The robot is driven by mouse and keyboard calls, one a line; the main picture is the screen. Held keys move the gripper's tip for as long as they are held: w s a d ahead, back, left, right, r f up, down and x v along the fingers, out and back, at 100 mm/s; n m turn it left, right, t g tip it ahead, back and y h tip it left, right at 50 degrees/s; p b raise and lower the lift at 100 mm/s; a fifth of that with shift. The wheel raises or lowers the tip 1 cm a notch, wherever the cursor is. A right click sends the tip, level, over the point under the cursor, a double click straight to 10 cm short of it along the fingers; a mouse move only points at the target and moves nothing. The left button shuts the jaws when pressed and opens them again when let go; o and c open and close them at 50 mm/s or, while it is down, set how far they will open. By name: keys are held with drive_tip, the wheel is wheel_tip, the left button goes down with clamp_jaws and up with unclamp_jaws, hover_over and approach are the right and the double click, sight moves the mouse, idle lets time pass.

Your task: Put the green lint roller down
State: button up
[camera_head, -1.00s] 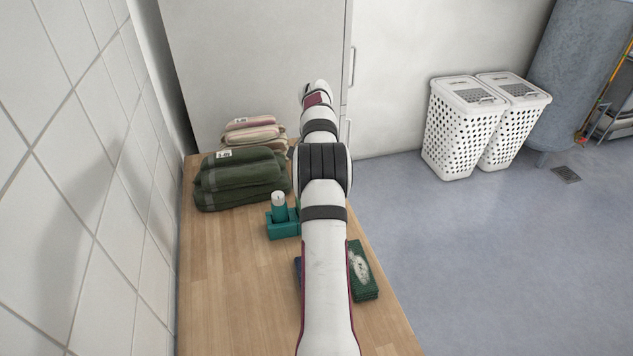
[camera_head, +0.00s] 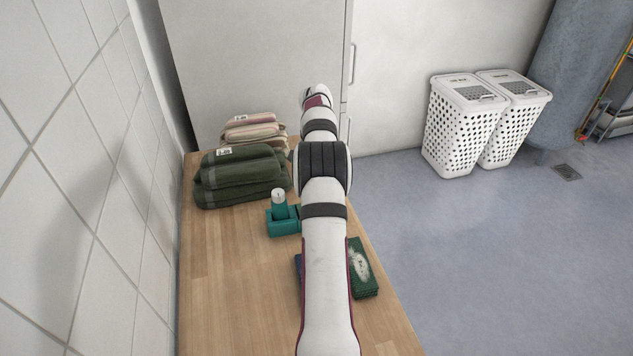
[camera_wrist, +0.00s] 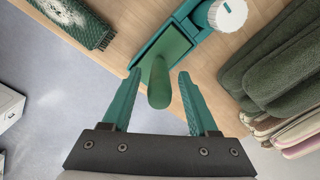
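In the wrist view, the green lint roller (camera_wrist: 159,88) shows as a smooth green rod with a rounded end pointing toward the camera. Its far end meets a teal holder (camera_wrist: 147,57) on the wooden table. My gripper (camera_wrist: 159,74) is open, with one teal finger on each side of the rod. A gap shows between the rod and each finger, so neither appears to touch it. In the head view, my arm hides the gripper and the roller; the teal holder (camera_head: 283,229) shows partly, left of the arm.
Folded green towels (camera_head: 240,178) and pale towels (camera_head: 252,130) are stacked at the back left. A dark green item with a white patch (camera_head: 361,270) lies near the table's right edge. The table (camera_head: 225,290) is clear at front left.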

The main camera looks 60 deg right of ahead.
wheel_tip(320, 180, up, 9)
drive_tip(key=shift+f, duration=0.1)
drive_tip(key=w+a+r+n, duration=0.2)
drive_tip(key=a+r, duration=0.1)
drive_tip(key=a, duration=0.6)
drive_tip(key=w+a+r+n+y, duration=0.1)
drive_tip(key=w+a+r+n, duration=0.15)
drive_tip(key=a, duration=0.65)
drive_tip(key=w+a+r+n, duration=0.2)
drive_tip(key=a+r, duration=0.1)
drive_tip(key=a, duration=0.5)
drive_tip(key=s+a+f+n, duration=0.1)
drive_tip(key=s+a+n, duration=0.1)
drive_tip(key=s+a, duration=0.5)
drive_tip(key=s+a+f+n, duration=0.1)
drive_tip(key=s+a+n, duration=0.25)
drive_tip(key=a, duration=0.75)
drive_tip(key=s+a+f+n, duration=0.1)
drive_tip(key=s+a+f, duration=0.1)
drive_tip(key=s, duration=0.3)
drive_tip(key=s+a+f+n+y, duration=0.1)
drive_tip(key=s+a+f, duration=0.2)
drive_tip(key=s, duration=0.3)
drive_tip(key=shift+a+f, duration=0.2)
drive_tip(key=shift+a, duration=0.6)
